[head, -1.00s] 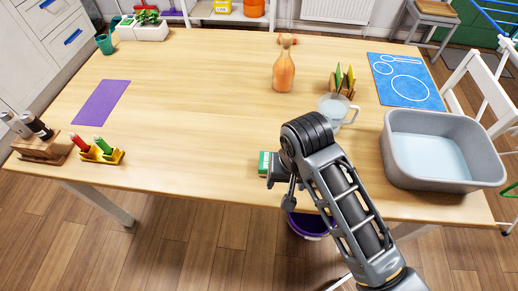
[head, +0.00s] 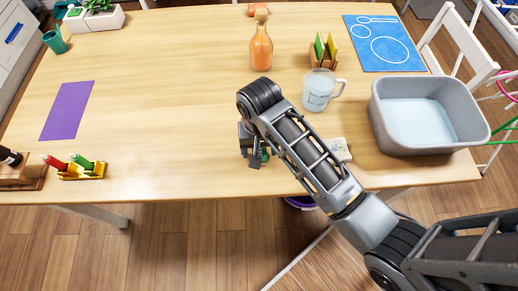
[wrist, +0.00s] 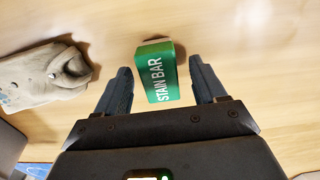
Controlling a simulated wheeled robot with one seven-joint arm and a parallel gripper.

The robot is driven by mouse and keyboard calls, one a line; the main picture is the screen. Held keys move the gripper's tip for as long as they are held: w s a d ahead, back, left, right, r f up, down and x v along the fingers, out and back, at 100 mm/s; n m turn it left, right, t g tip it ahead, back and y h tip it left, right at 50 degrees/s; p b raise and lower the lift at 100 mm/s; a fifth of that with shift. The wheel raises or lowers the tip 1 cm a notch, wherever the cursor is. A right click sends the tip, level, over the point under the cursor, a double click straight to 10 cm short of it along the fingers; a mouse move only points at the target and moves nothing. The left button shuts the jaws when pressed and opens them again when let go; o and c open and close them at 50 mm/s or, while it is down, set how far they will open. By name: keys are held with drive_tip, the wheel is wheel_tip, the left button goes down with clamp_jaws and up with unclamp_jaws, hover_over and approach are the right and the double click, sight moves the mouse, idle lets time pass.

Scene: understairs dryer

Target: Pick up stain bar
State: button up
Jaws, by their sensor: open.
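The stain bar (wrist: 157,72) is a green block with white "STAIN BAR" lettering, lying on the wooden table. In the wrist view it sits between the two fingers of my gripper (wrist: 160,80), with a gap on each side. My gripper is open and holds nothing. In the head view my gripper (head: 254,160) is low over the table near its front edge.
A beige item (wrist: 42,75) lies beside my gripper; part of it shows behind my arm (head: 338,150). A measuring jug (head: 318,92), an orange bottle (head: 261,45) and a grey basin (head: 425,112) stand beyond and right.

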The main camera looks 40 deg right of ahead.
drive_tip(key=shift+f, duration=0.45)
drive_tip(key=c, duration=1.1)
